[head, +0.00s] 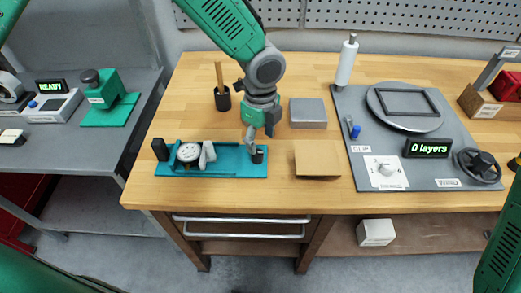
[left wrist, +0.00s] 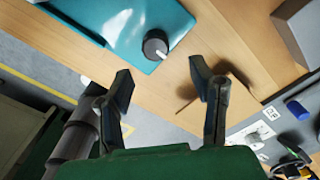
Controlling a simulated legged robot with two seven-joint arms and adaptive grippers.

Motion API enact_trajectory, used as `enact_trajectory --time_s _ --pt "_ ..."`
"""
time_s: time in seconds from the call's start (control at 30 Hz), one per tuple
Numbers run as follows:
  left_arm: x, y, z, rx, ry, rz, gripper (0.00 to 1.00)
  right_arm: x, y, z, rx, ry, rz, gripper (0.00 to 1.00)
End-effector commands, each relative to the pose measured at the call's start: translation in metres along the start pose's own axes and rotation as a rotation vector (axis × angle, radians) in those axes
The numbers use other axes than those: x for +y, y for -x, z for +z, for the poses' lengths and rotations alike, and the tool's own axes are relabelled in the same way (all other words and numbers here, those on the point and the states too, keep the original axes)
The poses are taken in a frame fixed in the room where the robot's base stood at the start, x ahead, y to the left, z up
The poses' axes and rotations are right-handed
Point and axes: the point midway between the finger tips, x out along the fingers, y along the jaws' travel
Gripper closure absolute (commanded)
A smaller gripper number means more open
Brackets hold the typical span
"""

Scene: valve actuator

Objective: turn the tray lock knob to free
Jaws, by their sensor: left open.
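The teal tray (head: 230,164) lies near the front edge of the wooden table. The lock knob (head: 258,157) is a small black round knob at the tray's right end. In the left wrist view the black knob (left wrist: 155,44) has a white pointer mark and sits on the teal tray (left wrist: 125,22). My left gripper (head: 251,143) is over the tray's right end, close to the knob. In the left wrist view the gripper's (left wrist: 163,80) two dark fingers are apart and empty, with the knob seen beyond the gap. My right gripper is out of view.
A round gauge (head: 189,152) and a grey upright piece (head: 207,154) are on the tray. A brown block (head: 317,160) and a grey block (head: 308,113) stand to the right. A grey panel (head: 440,130) fills the table's right.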

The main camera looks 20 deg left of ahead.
Motion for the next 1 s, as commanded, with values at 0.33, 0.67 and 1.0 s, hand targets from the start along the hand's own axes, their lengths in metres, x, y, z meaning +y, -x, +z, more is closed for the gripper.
enact_trajectory --time_s 0.33,0.67,1.0 --pt "0.003 -0.053 0.004 0.004 0.003 -0.001 0.51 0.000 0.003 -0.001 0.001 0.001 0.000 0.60" --pt "0.000 -0.059 -0.001 -0.001 0.003 -0.001 0.51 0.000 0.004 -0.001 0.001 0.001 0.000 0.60" --pt "0.001 -0.059 0.002 0.001 0.003 -0.002 1.00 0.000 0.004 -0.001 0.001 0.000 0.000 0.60"
